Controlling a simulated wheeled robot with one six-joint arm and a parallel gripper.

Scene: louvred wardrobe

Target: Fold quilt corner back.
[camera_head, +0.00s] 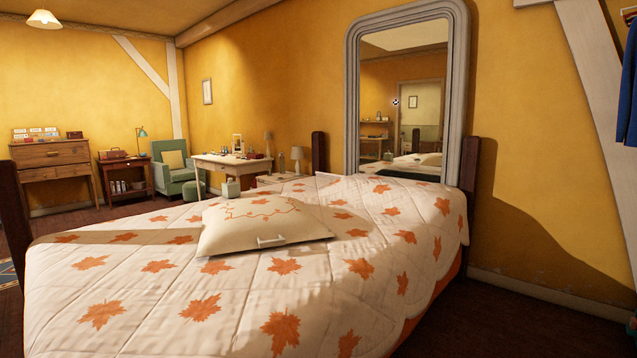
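The quilt (160,287) is cream with orange maple leaves and stitched quilting lines. It covers the bed and drapes over the right side, where an orange layer (451,272) shows below its edge. No folded-back corner is visible; the near part of the quilt is cut off by the bottom of the picture. A cream pillow (245,222) with orange embroidery lies on top of the quilt. A small white bracket-shaped piece (270,241) shows at the pillow's near edge; I cannot tell what it is. My gripper is not in view.
Dark bedposts (469,165) stand at the corners, one close at left (15,215). A tall grey-framed mirror (353,100) stands behind the bed. A desk (228,165), green armchair (175,170) and dresser (52,165) stand beyond.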

